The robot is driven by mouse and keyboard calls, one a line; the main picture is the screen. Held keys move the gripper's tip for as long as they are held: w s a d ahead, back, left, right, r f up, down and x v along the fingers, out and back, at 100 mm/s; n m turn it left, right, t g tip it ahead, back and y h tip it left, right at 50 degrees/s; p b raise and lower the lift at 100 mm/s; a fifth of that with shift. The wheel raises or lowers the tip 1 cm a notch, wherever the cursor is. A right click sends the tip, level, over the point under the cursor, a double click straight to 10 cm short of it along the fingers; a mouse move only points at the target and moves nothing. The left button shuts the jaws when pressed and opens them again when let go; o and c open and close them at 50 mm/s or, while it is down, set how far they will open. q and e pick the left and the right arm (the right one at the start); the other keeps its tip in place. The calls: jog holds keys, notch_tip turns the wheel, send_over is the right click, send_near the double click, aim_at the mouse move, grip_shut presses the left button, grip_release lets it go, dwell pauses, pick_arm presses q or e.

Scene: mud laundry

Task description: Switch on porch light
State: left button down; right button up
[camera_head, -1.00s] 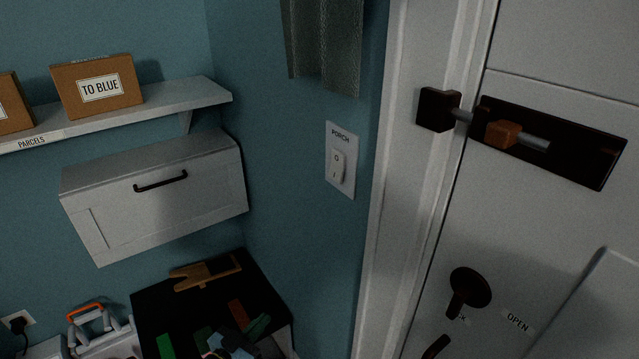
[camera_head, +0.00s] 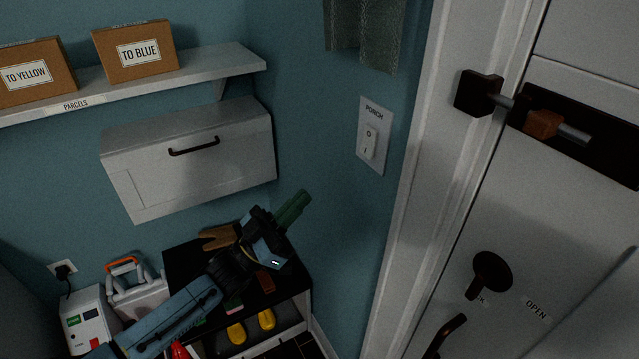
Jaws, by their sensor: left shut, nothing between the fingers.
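The porch light switch (camera_head: 369,142) is a white rocker on a white plate (camera_head: 375,114) labelled PORCH, on the blue wall left of the door frame. The rocker has an O mark at its top and an I mark at its bottom. My left gripper (camera_head: 299,203) is below and left of the switch, apart from it, in front of the corner wall. Its green-tipped fingers are together and point up and right, with nothing between them. My right gripper is not in view.
A white cabinet (camera_head: 190,160) hangs below a parcel shelf (camera_head: 236,62) with boxes. A black-topped bench (camera_head: 183,257) stands under my left arm. The white door has a sliding bolt (camera_head: 543,124) and a dark handle (camera_head: 491,272). Grey cloth (camera_head: 365,35) hangs above the switch.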

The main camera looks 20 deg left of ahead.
aim_at(366, 148)
pick_arm(q)
jog(key=shift+w+d+f+p+x, duration=0.25)
jog(key=shift+f+p+x, duration=0.15)
jog(key=shift+x, duration=1.55)
jog(key=shift+w+d+f+p+x, duration=0.15)
jog(key=shift+f+p+x, duration=0.25)
jog(key=shift+x, duration=1.55)
jog(key=shift+w+d+f+p+x, duration=0.15)
jog(key=shift+w+f+p+x, duration=0.25)
jog(key=shift+x, duration=1.6)
jog(key=shift+s, duration=0.1)
